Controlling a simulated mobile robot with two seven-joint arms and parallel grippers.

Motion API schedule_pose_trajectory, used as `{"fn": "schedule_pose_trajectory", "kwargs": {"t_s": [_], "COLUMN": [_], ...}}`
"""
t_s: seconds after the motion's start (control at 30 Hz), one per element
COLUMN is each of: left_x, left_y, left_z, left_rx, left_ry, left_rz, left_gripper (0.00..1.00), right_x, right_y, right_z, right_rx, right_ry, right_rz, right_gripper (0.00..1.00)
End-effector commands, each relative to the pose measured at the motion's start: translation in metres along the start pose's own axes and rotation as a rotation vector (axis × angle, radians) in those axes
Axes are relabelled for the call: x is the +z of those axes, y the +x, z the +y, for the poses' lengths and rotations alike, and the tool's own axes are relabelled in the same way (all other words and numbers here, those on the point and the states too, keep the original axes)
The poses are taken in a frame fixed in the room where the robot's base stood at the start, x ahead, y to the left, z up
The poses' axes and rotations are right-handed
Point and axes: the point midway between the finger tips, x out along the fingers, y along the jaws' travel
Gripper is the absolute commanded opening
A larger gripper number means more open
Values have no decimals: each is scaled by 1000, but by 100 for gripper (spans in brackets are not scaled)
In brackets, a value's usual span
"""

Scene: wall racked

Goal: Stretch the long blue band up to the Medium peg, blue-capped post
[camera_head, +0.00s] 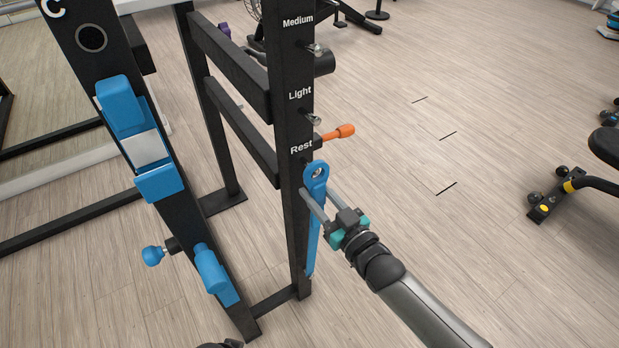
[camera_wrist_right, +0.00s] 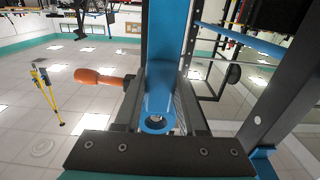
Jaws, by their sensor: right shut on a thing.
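The long blue band (camera_head: 313,235) hangs along the front of the dark upright post (camera_head: 284,100), its ringed top end just below the "Rest" label. My right gripper (camera_head: 316,191) is shut on the band just below this ring. In the right wrist view the blue band (camera_wrist_right: 166,45) and its ring (camera_wrist_right: 157,122) lie between the fingers. Whether the ring still sits on the Rest peg is hidden. The Medium peg (camera_head: 316,49) is a short metal stub below the "Medium" label, well above the gripper. I see no blue cap on it; the post's top is out of frame. My left gripper is not in view.
An orange-tipped handle (camera_head: 338,132) sticks out between the Light peg (camera_head: 314,118) and the band. A dark cylinder (camera_head: 325,63) juts out beside the Medium peg. A slanted post with blue pads (camera_head: 123,105) stands left.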

Motion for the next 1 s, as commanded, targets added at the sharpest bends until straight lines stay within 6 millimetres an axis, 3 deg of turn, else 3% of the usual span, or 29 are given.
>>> {"fn": "schedule_pose_trajectory", "kwargs": {"t_s": [1.0], "left_x": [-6], "left_y": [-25], "left_z": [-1], "left_rx": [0], "left_ry": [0], "left_rz": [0], "left_gripper": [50], "right_x": [-1], "right_y": [-49], "right_z": [0], "right_rx": [0], "right_ry": [-1], "right_rz": [0], "right_gripper": [0]}}
